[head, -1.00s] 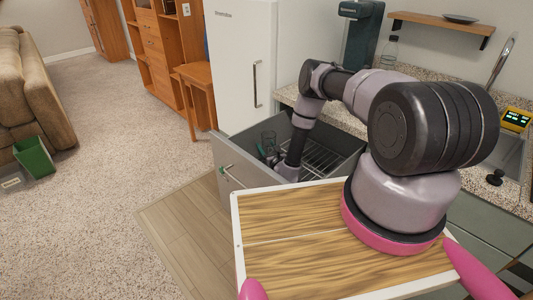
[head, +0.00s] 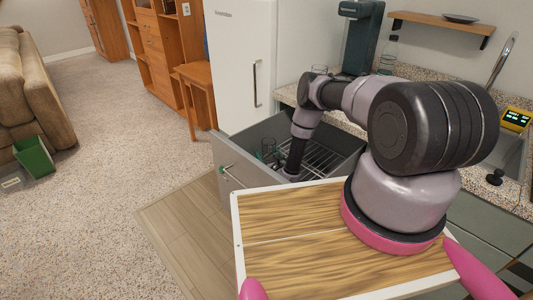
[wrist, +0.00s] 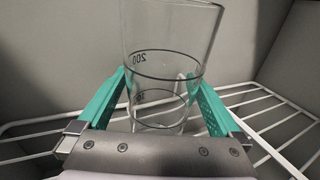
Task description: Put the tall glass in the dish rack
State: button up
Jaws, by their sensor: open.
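The tall glass (wrist: 165,60) is clear, with dark printed marks and rings, and stands nearly upright between my fingers in the wrist view. In the head view the glass (head: 268,146) shows small inside the pulled-out drawer. My gripper (wrist: 160,95) is open, with one teal finger on each side of the glass; whether a finger touches it I cannot tell. The dish rack (wrist: 262,110) is a white wire grid around the glass's base. The rack also shows in the drawer in the head view (head: 325,158). The glass's foot is partly hidden by my gripper.
The grey drawer's walls (head: 238,165) surround the rack closely. A glass (head: 319,69) and a dark coffee machine (head: 361,38) stand on the counter. A white fridge (head: 243,65) is behind the drawer. The rack's right part looks empty.

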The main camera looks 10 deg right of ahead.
aim_at(271, 158)
jog(key=shift+s+r, duration=0.1)
jog(key=shift+r, duration=0.1)
jog(key=s, duration=0.3)
jog(key=s+d, duration=0.1)
jog(key=s, duration=0.3)
jog(key=shift+d, duration=0.2)
